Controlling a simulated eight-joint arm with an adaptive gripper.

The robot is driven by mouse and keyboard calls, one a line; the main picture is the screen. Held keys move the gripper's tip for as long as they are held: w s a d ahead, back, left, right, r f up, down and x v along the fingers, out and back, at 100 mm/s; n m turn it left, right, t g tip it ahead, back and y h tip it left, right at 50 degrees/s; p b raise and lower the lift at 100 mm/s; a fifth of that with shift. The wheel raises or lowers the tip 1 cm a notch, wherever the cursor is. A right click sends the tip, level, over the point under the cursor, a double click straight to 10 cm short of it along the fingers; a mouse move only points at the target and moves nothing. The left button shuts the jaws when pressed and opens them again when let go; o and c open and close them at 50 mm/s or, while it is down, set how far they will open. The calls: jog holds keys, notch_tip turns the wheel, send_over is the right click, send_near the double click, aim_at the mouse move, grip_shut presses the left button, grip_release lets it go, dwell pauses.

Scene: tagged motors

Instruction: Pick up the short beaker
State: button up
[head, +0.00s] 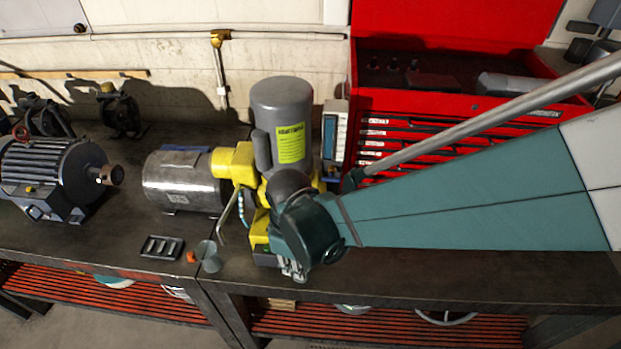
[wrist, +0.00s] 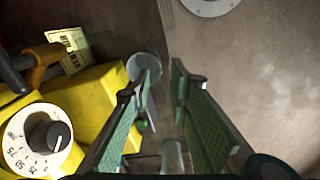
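A small grey-green cup-shaped vessel (head: 208,256) stands near the bench's front edge in the head view, left of my gripper (head: 293,270). I cannot tell whether it is the short beaker. In the wrist view, my gripper (wrist: 163,100) shows two green-padded fingers held apart, so it is open. A pale round-rimmed vessel (wrist: 146,64) lies beyond the left finger, which partly covers it. A clear, glass-like object (wrist: 172,157) shows low between the fingers, apart from the pads. Which of these is the short beaker is unclear.
A yellow machine with a grey motor (head: 281,115) stands close to my gripper; its yellow body and dial (wrist: 40,140) fill the wrist view's left. A silver motor (head: 180,180) and black tray (head: 162,247) are left. A red toolbox (head: 450,130) stands behind.

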jog(key=shift+f, duration=1.3)
jog(key=shift+f, duration=0.1)
jog(key=shift+w+f+b, duration=0.1)
jog(key=shift+f+b, duration=0.3)
jog(key=shift+f, duration=2.1)
grip_shut()
